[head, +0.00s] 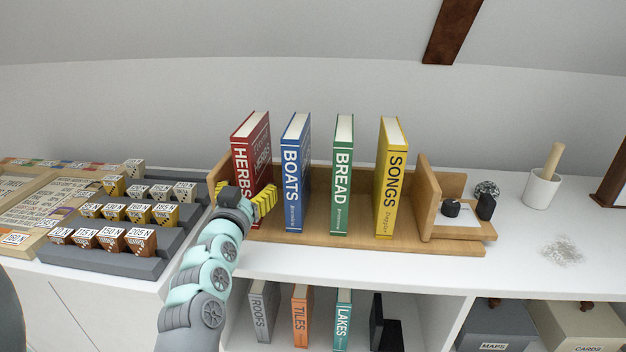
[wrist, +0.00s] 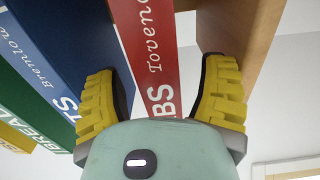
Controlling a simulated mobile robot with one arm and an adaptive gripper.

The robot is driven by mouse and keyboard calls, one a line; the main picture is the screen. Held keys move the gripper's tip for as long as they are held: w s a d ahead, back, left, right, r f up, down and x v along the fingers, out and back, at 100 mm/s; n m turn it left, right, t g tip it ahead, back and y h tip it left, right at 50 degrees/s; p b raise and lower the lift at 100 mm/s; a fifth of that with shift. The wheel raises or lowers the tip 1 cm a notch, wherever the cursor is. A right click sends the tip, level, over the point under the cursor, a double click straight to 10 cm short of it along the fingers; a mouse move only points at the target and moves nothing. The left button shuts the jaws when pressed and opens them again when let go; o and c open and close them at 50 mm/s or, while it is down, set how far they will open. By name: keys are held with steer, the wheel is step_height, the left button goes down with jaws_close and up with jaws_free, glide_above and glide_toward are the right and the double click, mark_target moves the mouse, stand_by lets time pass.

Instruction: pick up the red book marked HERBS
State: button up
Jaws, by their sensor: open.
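The red book marked HERBS (head: 249,152) stands upright at the left end of the wooden book rack (head: 330,238), its spine facing me. My gripper (head: 252,204) is in front of the lower part of its spine, and hides that part in the head view. In the wrist view the red spine (wrist: 150,55) shows between the two yellow fingers of my gripper (wrist: 168,100). The fingers are open, one on each side of the book, with a gap on both sides. The left finger is close to the blue book; the right finger is by the wooden end panel (wrist: 242,28).
Blue BOATS (head: 294,180), green BREAD (head: 341,180) and yellow SONGS (head: 391,185) books stand apart to the right in the rack. A stepped grey stand of small labelled boxes (head: 120,262) is at left. A mortar (head: 541,188) stands at right.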

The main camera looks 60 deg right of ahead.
steer(key=shift+x, duration=1.8)
steer(key=shift+s, duration=0.1)
steer(key=shift+o, duration=0.2)
jaws_close()
